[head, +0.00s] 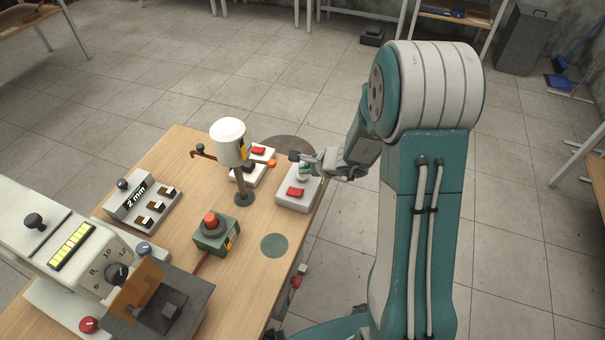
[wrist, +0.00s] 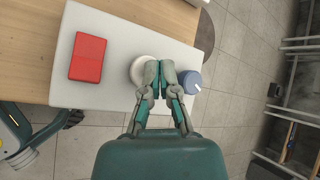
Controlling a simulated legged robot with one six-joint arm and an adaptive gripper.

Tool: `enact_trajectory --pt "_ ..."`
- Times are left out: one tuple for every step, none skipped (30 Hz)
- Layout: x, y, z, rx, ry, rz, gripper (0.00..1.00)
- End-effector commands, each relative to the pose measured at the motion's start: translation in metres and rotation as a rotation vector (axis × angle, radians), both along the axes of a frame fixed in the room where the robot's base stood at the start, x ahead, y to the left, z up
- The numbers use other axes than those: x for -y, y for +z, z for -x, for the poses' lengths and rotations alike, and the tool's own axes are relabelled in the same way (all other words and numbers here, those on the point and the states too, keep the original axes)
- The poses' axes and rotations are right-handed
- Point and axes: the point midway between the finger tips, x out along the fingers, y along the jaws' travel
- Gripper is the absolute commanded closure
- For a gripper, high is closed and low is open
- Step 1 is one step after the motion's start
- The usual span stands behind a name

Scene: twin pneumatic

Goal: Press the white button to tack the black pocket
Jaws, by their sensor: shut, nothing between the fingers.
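A pale control box (head: 291,203) stands at the right edge of the wooden table. It bears a red rocker switch (head: 296,192). In the wrist view, the same box (wrist: 112,91) carries the red switch (wrist: 87,57) at left, a round white button (wrist: 141,70) right of it, and a blue knob (wrist: 192,83) farther right. My gripper (wrist: 160,66) is shut and empty. Its fingertips overlap the right side of the white button in the wrist view; I cannot tell whether they touch it. In the head view my gripper (head: 305,157) is over the box's far end. I cannot make out a black pocket for certain.
A white-topped post (head: 229,142) stands left of the box. A green disc (head: 274,245) marks bare table in front.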

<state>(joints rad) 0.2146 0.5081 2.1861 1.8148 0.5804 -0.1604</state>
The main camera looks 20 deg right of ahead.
Motion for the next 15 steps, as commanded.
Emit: enact_trajectory --pt "0.0000 -0.0002 0.0000 0.000 0.000 0.000 1.00" --pt "0.0000 -0.0004 0.0000 0.000 0.000 0.000 1.00" --pt "-0.0001 -0.0008 0.0000 0.000 0.000 0.000 1.00" --pt "0.0000 -0.0010 0.0000 0.000 0.000 0.000 1.00" --pt "-0.0001 -0.0013 -0.0001 0.000 0.000 0.000 1.00" --pt "-0.0001 -0.0017 -0.0001 0.000 0.000 0.000 1.00" --pt "-0.0001 -0.0020 -0.0001 0.000 0.000 0.000 1.00" --pt "-0.0001 -0.0023 -0.0001 0.000 0.000 0.000 1.00" --pt "-0.0001 -0.0027 -0.0001 0.000 0.000 0.000 1.00" --pt "-0.0001 -0.0030 -0.0002 0.000 0.000 0.000 1.00" --pt "-0.0001 -0.0033 -0.0001 0.000 0.000 0.000 1.00" --pt "-0.0001 -0.0037 -0.0001 0.000 0.000 0.000 1.00" --pt "0.0000 -0.0040 -0.0002 0.000 0.000 0.000 1.00" --pt "-0.0001 -0.0044 -0.0002 0.000 -0.001 -0.001 1.00" --pt "-0.0001 -0.0048 -0.0002 0.000 -0.001 -0.001 1.00"
